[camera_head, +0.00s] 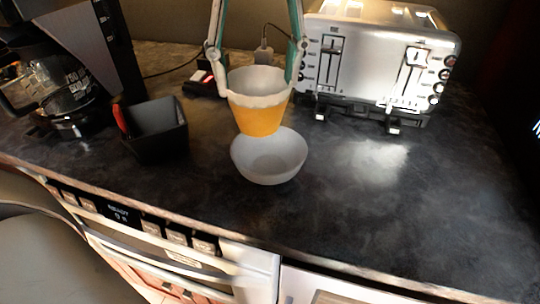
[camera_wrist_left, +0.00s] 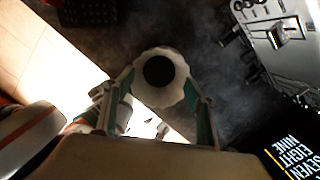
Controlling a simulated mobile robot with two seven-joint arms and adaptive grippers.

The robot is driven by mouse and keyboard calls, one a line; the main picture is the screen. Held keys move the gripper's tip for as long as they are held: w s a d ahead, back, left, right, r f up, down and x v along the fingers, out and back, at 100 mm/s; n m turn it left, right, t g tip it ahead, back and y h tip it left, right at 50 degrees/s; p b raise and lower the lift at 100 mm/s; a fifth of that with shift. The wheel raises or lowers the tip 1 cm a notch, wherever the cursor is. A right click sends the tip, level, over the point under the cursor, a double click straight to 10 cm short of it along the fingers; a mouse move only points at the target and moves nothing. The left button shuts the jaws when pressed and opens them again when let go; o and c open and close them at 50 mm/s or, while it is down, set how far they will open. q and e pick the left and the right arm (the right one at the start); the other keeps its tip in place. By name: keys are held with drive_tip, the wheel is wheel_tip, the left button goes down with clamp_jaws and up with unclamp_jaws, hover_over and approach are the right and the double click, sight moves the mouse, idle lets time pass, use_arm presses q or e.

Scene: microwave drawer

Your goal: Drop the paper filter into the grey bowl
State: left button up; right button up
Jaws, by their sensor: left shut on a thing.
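The paper filter (camera_head: 258,112) is a cup shape with a white scalloped rim and an orange-yellow lower part. My left gripper (camera_head: 256,88) reaches down from the top of the head view and is shut on it, with one finger on each side of the rim. The filter is upright, just above and behind the grey bowl (camera_head: 270,168), and hides part of the bowl's back rim. The left wrist view shows the filter (camera_wrist_left: 187,92) as a white wavy ring with a dark centre, between the fingers of the left gripper (camera_wrist_left: 165,98). My right gripper is not in view.
A silver toaster (camera_head: 375,62) stands behind and right. A black square container (camera_head: 155,135) with something red at its edge stands left of the bowl. A coffee maker (camera_head: 70,75) is at the far left. The dark counter (camera_head: 400,205) is clear at the right.

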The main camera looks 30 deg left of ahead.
use_arm(q)
drive_tip(key=shift+f, duration=0.5)
drive_tip(key=o, duration=1)
drive_tip(key=r, duration=0.8)
drive_tip(key=s+d+r, duration=0.1)
drive_tip(key=r, duration=0.3)
